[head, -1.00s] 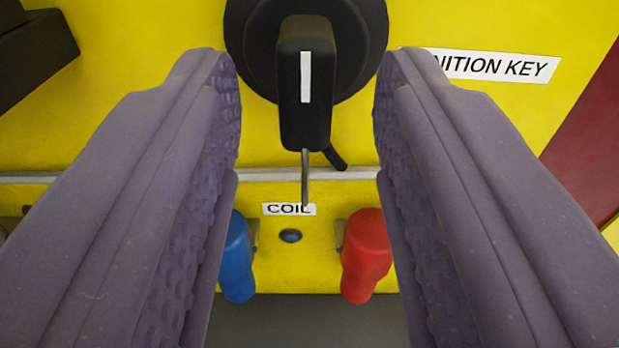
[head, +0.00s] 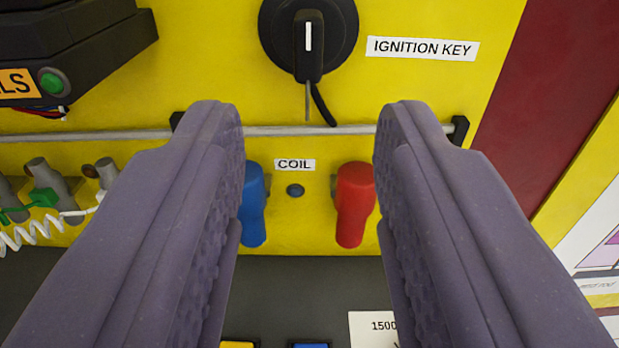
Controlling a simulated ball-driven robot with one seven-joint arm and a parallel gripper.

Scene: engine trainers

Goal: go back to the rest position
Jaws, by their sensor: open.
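My gripper (head: 310,125) is open, with its two purple padded fingers wide apart and nothing between them. The black ignition key (head: 308,50) sits in its round black switch on the yellow panel (head: 210,60), at the top middle and beyond the fingertips. Its white mark points straight up and down. The fingers are clear of the key.
Below a grey rail (head: 300,130) are a blue plug (head: 253,205) and a red plug (head: 354,205) by the COIL label (head: 295,165). A black box with a green button (head: 52,83) juts out at upper left. Plugs with a coiled white cable (head: 40,228) sit left.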

